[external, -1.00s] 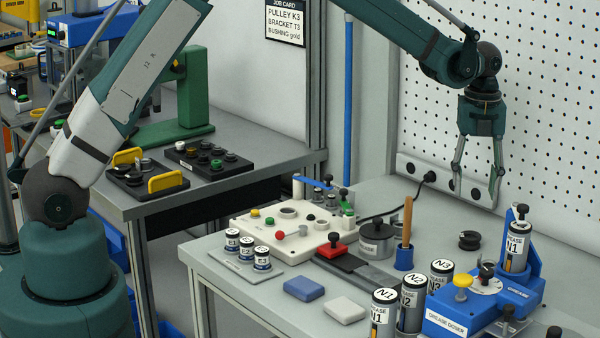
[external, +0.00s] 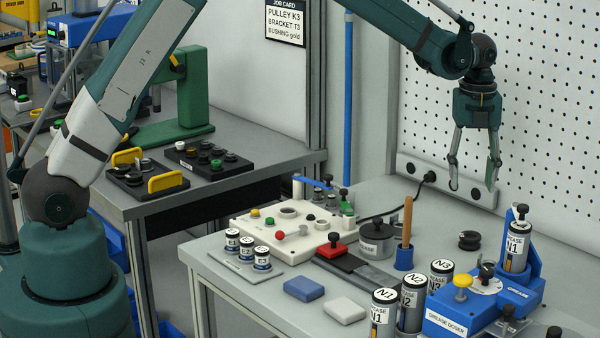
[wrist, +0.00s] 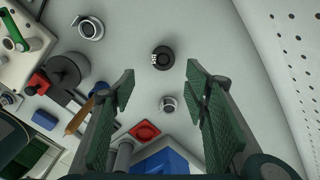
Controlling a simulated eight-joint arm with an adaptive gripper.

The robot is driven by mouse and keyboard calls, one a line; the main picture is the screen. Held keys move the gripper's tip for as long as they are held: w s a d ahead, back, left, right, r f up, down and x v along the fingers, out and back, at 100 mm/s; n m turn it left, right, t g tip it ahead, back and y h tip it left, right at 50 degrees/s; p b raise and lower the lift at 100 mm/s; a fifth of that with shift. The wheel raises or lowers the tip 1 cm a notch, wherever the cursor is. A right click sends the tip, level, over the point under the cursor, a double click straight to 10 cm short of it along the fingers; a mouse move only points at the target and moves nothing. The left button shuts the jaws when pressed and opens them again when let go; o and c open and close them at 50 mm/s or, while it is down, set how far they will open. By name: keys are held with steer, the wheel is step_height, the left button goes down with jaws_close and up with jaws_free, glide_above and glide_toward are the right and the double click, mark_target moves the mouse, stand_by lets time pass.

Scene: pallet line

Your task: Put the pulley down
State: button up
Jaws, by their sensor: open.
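A small black spool-shaped part that looks like the pulley (external: 469,240) stands on the grey bench, behind the blue grease doser (external: 462,318). In the wrist view this pulley (wrist: 161,57) shows as a dark disc with a small pale marking, too small to read. My gripper (external: 472,188) hangs above the bench, pointing down, with its fingers apart and nothing between them. In the wrist view my gripper (wrist: 160,88) is open, and the pulley lies clear beyond the fingertips, untouched.
Grease canisters (external: 412,300) and the doser stand at the front right. A wooden-handled tool in a blue cup (external: 404,257), a grey lidded pot (external: 376,240) and a white fixture board (external: 270,240) are to the left. A perforated wall (external: 550,120) rises behind.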

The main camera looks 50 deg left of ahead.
steer(key=s+a+r+n+t, duration=0.2)
steer(key=s+a+r+n, duration=0.4)
steer(key=s+a+r, duration=0.35)
steer(key=s+a+r+n+t, duration=0.1)
steer(key=s+a+r+n, duration=0.55)
steer(key=s+r, duration=0.5)
steer(key=s+a+f+n+t, duration=0.1)
steer(key=s+a+n, duration=0.2)
steer(key=s, duration=0.6)
steer(key=s+a+f+n+t, duration=0.1)
steer(key=s+a+n, duration=0.2)
steer(key=s+n, duration=0.3)
steer(key=s+a+f+n+t, duration=0.1)
steer(key=s+n, duration=0.4)
steer(key=s, duration=0.7)
steer(key=shift+s+a+f+t, duration=0.3)
steer(key=shift+a+t, duration=0.2)
steer(key=shift+a, duration=0.5)
steer(key=shift+c, duration=0.3)
steer(key=shift+c, duration=1.4)
steer(key=shift+w+a, duration=0.15)
